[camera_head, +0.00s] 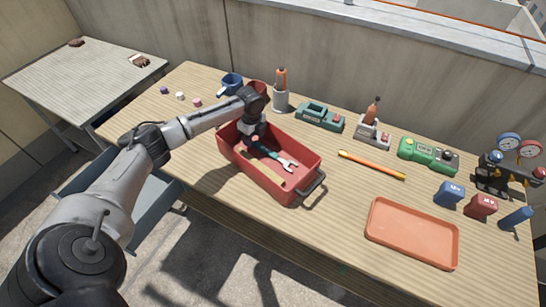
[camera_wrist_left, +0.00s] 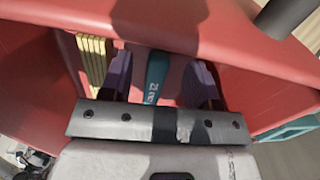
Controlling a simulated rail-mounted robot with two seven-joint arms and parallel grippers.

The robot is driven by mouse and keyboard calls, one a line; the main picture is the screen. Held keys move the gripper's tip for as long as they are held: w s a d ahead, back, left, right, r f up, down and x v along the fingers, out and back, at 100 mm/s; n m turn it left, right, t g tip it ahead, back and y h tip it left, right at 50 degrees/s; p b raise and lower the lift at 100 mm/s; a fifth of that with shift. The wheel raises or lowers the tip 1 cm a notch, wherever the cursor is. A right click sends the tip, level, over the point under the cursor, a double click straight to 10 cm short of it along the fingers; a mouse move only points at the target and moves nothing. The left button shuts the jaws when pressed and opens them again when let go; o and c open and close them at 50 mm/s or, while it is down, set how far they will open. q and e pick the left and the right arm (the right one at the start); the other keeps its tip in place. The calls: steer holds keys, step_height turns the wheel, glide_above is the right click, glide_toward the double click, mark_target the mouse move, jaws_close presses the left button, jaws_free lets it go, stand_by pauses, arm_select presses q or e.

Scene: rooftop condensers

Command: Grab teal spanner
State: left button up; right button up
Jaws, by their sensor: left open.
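The teal spanner (camera_head: 270,154) lies inside the red toolbox (camera_head: 245,173), with its pale open-ended head toward the right. My left gripper (camera_head: 252,138) reaches down into the toolbox at the handle end of the spanner. In the left wrist view my left gripper (camera_wrist_left: 160,68) is open, with one dark purple finger on each side of the teal handle (camera_wrist_left: 155,75). A gap shows between the handle and each finger. My arm and gripper hide part of the handle in the head view. My right gripper is not in view.
A yellow folded rule (camera_wrist_left: 94,58) lies in the toolbox beside the left finger. The toolbox walls stand close around the gripper. A grey cup with an orange-handled tool (camera_head: 281,98) and a teal device (camera_head: 319,117) stand behind. An orange tray (camera_head: 411,233) sits at the right.

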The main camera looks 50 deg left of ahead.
arm_select(q)
steer(key=shift+f, duration=0.9)
steer(key=shift+c, duration=0.4)
jaws_close()
steer(key=shift+r, duration=0.1)
